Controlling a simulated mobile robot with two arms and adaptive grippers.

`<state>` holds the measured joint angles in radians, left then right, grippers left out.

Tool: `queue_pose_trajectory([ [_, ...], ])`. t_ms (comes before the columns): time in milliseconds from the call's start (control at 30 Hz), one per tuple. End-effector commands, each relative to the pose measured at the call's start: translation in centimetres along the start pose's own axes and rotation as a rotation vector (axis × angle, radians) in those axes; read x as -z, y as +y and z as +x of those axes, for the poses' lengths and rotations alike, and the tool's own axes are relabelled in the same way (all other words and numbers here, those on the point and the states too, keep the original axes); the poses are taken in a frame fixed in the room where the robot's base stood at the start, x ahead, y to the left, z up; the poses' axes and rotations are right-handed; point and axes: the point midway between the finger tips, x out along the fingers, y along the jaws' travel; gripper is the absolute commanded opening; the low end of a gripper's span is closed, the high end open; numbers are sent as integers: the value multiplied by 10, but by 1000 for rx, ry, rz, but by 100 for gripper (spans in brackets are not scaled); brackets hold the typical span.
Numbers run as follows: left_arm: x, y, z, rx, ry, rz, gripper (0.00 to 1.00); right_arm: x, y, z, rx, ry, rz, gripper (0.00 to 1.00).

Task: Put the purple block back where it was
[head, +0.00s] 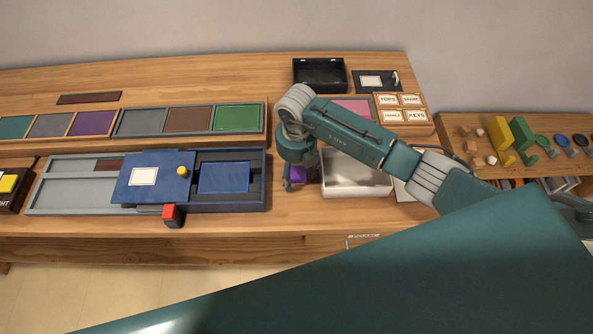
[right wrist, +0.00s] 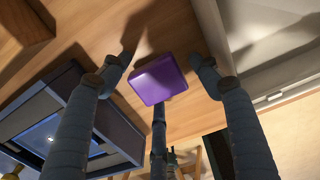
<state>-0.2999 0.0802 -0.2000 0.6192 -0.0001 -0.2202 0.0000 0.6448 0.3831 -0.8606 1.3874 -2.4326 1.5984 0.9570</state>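The purple block (head: 297,174) is on the wooden table, between the blue-grey tray and the white bin, partly hidden by my right gripper (head: 294,182). In the right wrist view the purple block (right wrist: 160,79) lies between the two fingers of my right gripper (right wrist: 165,68). The fingers are spread, with a visible gap on each side of the block. A purple panel (head: 92,124) sits in the row of coloured panels at the back left. My left gripper is not in view.
The white bin (head: 350,190) stands close right of my gripper. A black box (head: 319,77) is behind. Bare table lies in front.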

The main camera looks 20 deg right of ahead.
Motion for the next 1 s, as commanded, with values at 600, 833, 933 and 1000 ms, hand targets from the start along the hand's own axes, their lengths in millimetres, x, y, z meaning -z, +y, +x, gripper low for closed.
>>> queue_pose_trajectory([
  [600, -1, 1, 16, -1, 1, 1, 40, -2, 0, -82, -1, -5, 0, 63],
  [833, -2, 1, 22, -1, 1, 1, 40, -1, 0, -116, -1, -3, 0, 63],
  [933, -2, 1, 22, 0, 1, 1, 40, 0, 0, -122, 0, -1, 0, 63],
  [1000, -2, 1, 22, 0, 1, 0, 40, 0, 0, -123, 0, 0, 1, 63],
])
